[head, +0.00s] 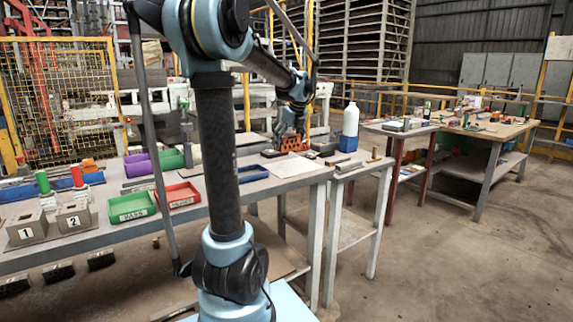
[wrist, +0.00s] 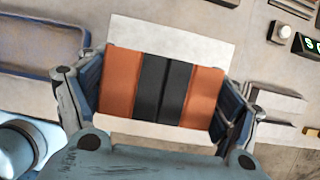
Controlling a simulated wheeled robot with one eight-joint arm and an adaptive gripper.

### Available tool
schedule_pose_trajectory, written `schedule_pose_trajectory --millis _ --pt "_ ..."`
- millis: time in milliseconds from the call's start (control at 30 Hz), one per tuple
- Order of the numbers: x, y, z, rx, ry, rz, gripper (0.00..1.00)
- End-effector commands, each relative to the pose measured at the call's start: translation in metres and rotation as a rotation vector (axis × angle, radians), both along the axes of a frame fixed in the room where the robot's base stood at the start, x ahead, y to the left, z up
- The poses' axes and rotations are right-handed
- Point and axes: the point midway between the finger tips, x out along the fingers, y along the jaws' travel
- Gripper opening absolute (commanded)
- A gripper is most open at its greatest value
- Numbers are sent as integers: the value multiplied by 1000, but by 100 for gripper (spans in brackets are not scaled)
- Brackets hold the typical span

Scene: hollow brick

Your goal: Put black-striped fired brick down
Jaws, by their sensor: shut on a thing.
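The black-striped fired brick (wrist: 120,83) is orange with black bands across its middle, and it fills the centre of the wrist view. My gripper (wrist: 161,95) is shut on it, one finger pressed to each end. In the head view the orange brick (head: 292,145) shows small under my gripper (head: 291,132) at the far part of the workbench. A pale flat sheet (wrist: 172,33) lies beneath the brick in the wrist view. I cannot tell whether the brick touches it.
A blue tray (wrist: 40,47) lies left of the brick. A green PASS tray (head: 131,207) and a red tray (head: 179,195) stand on the grey workbench. A white bottle (head: 349,128) stands right of the brick. Small items lie at the right of the wrist view.

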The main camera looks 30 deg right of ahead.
Motion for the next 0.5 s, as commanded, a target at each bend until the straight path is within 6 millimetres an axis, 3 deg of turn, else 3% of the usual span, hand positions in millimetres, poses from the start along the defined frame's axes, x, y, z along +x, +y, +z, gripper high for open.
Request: schedule_pose_trajectory --millis 100,500 --pt "-1 -2 -19 0 0 -3 50" --pt "-3 -5 -59 0 0 -5 50"
